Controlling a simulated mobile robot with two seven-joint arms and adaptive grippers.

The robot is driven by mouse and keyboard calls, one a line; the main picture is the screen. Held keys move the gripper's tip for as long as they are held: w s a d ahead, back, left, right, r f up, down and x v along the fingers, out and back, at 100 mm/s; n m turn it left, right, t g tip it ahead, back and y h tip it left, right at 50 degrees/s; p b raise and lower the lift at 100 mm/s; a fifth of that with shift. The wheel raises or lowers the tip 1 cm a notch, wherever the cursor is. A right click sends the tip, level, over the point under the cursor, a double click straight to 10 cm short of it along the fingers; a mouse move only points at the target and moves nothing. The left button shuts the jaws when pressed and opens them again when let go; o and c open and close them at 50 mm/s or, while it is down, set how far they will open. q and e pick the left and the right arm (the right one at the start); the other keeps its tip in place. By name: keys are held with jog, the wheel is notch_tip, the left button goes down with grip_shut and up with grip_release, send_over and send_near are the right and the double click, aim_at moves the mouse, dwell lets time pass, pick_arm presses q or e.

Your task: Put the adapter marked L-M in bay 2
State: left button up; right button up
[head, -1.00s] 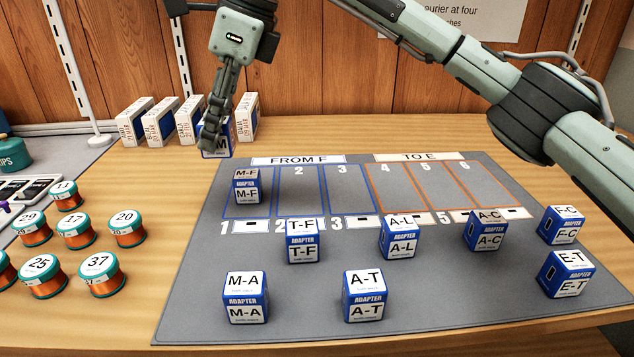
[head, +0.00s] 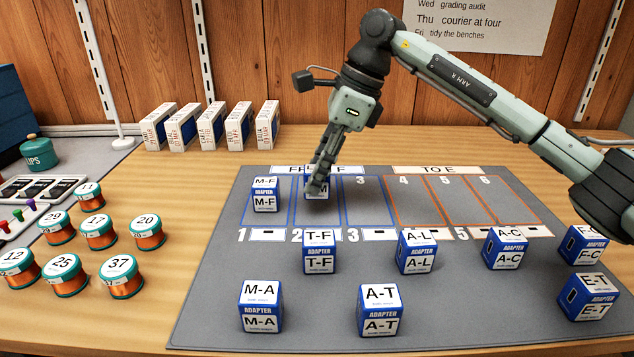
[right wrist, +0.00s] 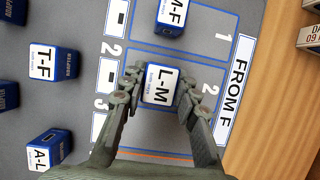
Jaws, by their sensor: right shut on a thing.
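The L-M adapter (right wrist: 161,84), a blue box with a white label, sits between the fingers of my right gripper (right wrist: 160,88) in the right wrist view. In the head view my right gripper (head: 318,184) is shut on it, and the fingers hide most of the adapter (head: 322,190). The adapter is over the blue-outlined bay 2 (head: 306,214) of the grey mat, within its far half. I cannot tell whether it touches the mat. My left gripper is not in view.
The M-F adapter (head: 265,197) stands in bay 1, just left of my right gripper. The T-F adapter (head: 319,252) stands in front of bay 2. Bay 3 (head: 366,204) and the orange bays (head: 410,205) are empty. Several white boxes (head: 211,128) stand at the back left.

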notch_tip(320, 180, down, 2)
jog(key=shift+f, duration=0.2)
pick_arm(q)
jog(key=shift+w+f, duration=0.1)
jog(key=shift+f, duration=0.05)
pick_arm(e)
jog(key=shift+f, duration=0.15)
jog(key=o, duration=1)
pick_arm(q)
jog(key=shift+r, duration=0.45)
pick_arm(e)
jog(key=shift+o, duration=0.2)
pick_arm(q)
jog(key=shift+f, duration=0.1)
